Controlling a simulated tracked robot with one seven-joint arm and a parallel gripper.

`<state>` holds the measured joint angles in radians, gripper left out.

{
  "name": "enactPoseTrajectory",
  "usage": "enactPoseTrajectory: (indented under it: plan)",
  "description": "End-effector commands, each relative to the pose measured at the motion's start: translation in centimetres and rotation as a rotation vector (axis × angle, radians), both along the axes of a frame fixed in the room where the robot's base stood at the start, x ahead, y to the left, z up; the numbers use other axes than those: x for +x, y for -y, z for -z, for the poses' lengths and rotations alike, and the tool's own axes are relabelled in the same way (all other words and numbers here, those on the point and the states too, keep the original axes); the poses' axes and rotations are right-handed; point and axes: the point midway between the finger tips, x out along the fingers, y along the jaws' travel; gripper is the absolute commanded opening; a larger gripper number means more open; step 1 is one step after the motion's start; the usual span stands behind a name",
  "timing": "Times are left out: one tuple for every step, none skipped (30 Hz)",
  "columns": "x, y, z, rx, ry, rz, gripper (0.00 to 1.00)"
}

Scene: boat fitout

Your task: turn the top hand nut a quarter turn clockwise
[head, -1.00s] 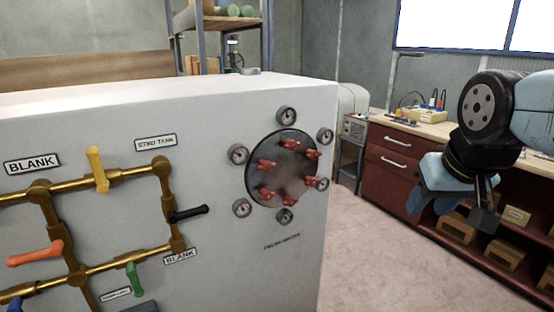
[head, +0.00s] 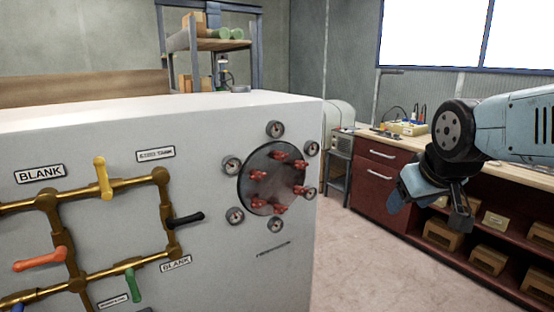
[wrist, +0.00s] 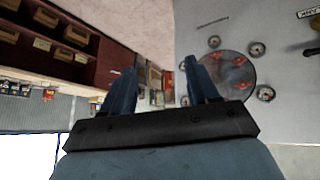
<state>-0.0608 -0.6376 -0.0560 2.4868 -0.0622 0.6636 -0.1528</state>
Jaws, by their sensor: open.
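A dark round cover (head: 272,178) on the white panel carries several red hand nuts in a ring. The top hand nut (head: 280,156) sits at the upper edge of the cover, small in the head view; its exact angle is hard to tell. The cover (wrist: 224,78) also shows in the wrist view, right of my fingers, with some red nuts on it. My gripper (head: 432,208) is open and empty, well to the right of the panel, over the floor in front of the workbench. Its two fingers (wrist: 160,70) are apart in the wrist view with nothing between them.
Several round gauges (head: 275,129) surround the cover. Brass pipes with coloured valve levers (head: 103,178) stand out from the panel's left part. A dark red workbench (head: 372,185) with boxes is behind my gripper. The floor (head: 365,255) right of the panel is clear.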

Motion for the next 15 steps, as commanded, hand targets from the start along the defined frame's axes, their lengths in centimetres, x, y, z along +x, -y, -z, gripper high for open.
enactPoseTrajectory:
  plan:
    - [2.2,-0.1,0.2,-0.035,0.035,-0.056,0.59]
    - [3.5,-0.2,0.3,-0.06,0.062,-0.09,0.59]
    - [5.1,-0.3,0.3,-0.094,0.1,-0.137,0.59]
    - [6.4,-0.4,0.3,-0.12,0.127,-0.172,0.59]
    - [7.6,-0.6,0.3,-0.147,0.157,-0.206,0.59]
    - [9.1,-0.9,0.4,-0.183,0.195,-0.252,0.59]
    - [10.3,-1.1,0.4,-0.211,0.223,-0.287,0.59]
    - [11.4,-1.4,0.5,-0.239,0.252,-0.322,0.59]
    - [12.9,-1.8,0.6,-0.277,0.29,-0.366,0.59]
    - [14.0,-2.2,0.7,-0.306,0.319,-0.4,0.59]
    - [15.0,-2.5,0.7,-0.334,0.348,-0.433,0.59]
    - [16.3,-3.1,0.9,-0.374,0.388,-0.479,0.59]
    - [17.3,-3.6,1.0,-0.402,0.419,-0.511,0.59]
    - [18.2,-4.1,1.1,-0.433,0.448,-0.545,0.59]
    - [19.4,-4.8,1.3,-0.472,0.488,-0.589,0.59]
